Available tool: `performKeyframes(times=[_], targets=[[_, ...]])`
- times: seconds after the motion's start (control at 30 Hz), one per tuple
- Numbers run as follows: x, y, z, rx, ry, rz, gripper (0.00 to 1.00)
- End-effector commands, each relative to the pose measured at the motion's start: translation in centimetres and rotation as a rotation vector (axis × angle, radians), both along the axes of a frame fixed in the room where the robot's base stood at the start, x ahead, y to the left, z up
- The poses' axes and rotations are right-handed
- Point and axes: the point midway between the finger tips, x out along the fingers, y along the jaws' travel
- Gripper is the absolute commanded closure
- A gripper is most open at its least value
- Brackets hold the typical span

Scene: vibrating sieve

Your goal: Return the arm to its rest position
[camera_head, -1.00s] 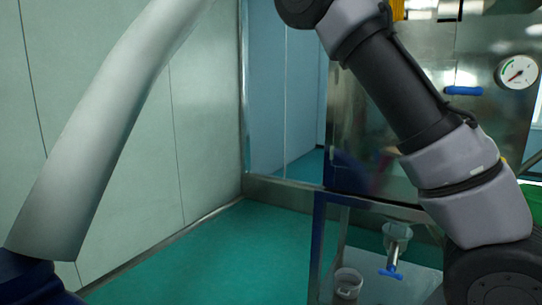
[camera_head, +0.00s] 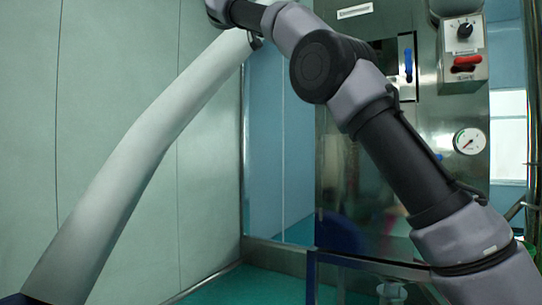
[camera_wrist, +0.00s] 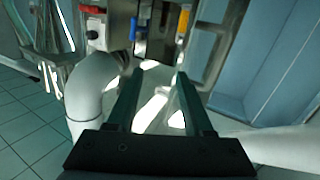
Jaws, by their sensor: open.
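My gripper (camera_wrist: 158,78) shows in the wrist view, its two dark fingers apart with nothing held between them. In the head view my grey and black arm crosses from the top middle to the lower right. The gripper itself is outside the head view. In the wrist view the fingers point toward a steel machine with coloured handles. Its distance from the fingers is hard to tell.
The steel cabinet (camera_head: 345,170) stands behind my arm, with a round gauge (camera_head: 468,141) and a control box with a red switch (camera_head: 467,63). In the wrist view, a thick pale curved pipe (camera_wrist: 84,95) is left of the fingers. Green floor (camera_head: 225,286) shows low.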

Motion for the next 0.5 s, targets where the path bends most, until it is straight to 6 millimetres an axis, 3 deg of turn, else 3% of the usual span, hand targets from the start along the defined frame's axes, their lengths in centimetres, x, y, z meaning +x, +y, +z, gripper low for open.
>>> performKeyframes(times=[0.27, 0.5], targets=[[2.3, -5.2, -1.8, 0.006, 0.173, 0.048, 0.48], [3.4, -11.8, -5.8, 0.049, 0.396, 0.145, 0.48]])
